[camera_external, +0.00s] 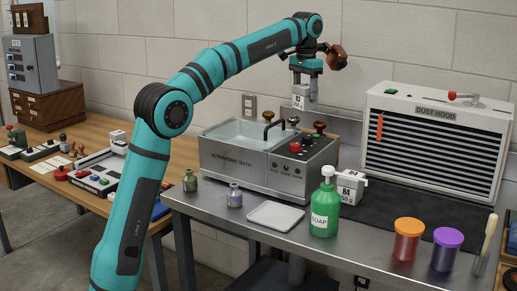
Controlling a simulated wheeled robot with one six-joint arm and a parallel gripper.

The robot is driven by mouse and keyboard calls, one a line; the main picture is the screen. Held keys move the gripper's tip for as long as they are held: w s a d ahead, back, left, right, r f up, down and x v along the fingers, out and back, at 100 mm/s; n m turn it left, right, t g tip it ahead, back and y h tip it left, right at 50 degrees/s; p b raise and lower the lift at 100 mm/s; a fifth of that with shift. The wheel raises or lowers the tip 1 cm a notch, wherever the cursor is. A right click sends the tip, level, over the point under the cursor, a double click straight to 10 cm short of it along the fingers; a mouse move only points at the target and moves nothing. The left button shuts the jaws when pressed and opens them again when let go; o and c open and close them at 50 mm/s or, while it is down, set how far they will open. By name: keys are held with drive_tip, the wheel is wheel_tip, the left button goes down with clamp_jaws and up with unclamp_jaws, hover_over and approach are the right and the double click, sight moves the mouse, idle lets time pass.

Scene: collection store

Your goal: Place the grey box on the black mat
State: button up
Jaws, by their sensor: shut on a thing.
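A small light grey box (300,99), its label seeming to read B3, hangs upright from my gripper (305,78). My gripper points down and is shut on the box's top. The box is in the air, above and behind the right part of the ultrasonic bath in the picture. The black mat (440,212) lies flat on the metal bench in front of the dust hood, to the right of and well below the box. A similar light box (347,188) marked B4 stands at the mat's left end; the green bottle partly hides it.
The ultrasonic bath (240,160) with knobs and taps stands left of the mat. The green soap bottle (324,212), a white tray (275,216), orange (407,240) and purple (446,250) jars stand along the front. The dust hood (435,140) bounds the mat behind. Its middle looks clear.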

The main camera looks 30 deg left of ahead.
drive_tip(key=s+d+r+m, duration=0.3)
drive_tip(key=s+d, duration=0.3)
drive_tip(key=d, duration=0.5)
drive_tip(key=s+d+r+m, duration=0.25)
drive_tip(key=s+d, duration=0.35)
drive_tip(key=d, duration=0.4)
drive_tip(key=s+d+f+m, duration=0.2)
drive_tip(key=d+f+m, duration=0.15)
drive_tip(key=d, duration=0.65)
drive_tip(key=s+d+f+m, duration=0.2)
drive_tip(key=d+f, duration=0.2)
drive_tip(key=d, duration=0.7)
drive_tip(key=s+d+f+m, duration=0.1)
drive_tip(key=d+f+m, duration=0.25)
drive_tip(key=d, duration=0.65)
drive_tip(key=shift+s+d+f, duration=0.1)
drive_tip(key=shift+s+f, duration=0.05)
drive_tip(key=shift+f, duration=2.6)
drive_tip(key=shift+s+d+f, duration=0.1)
drive_tip(key=shift+s+f, duration=0.05)
drive_tip(key=shift+f, duration=2.6)
drive_tip(key=shift+f, duration=0.1)
drive_tip(key=o, duration=1.1)
drive_tip(key=shift+o, duration=0.2)
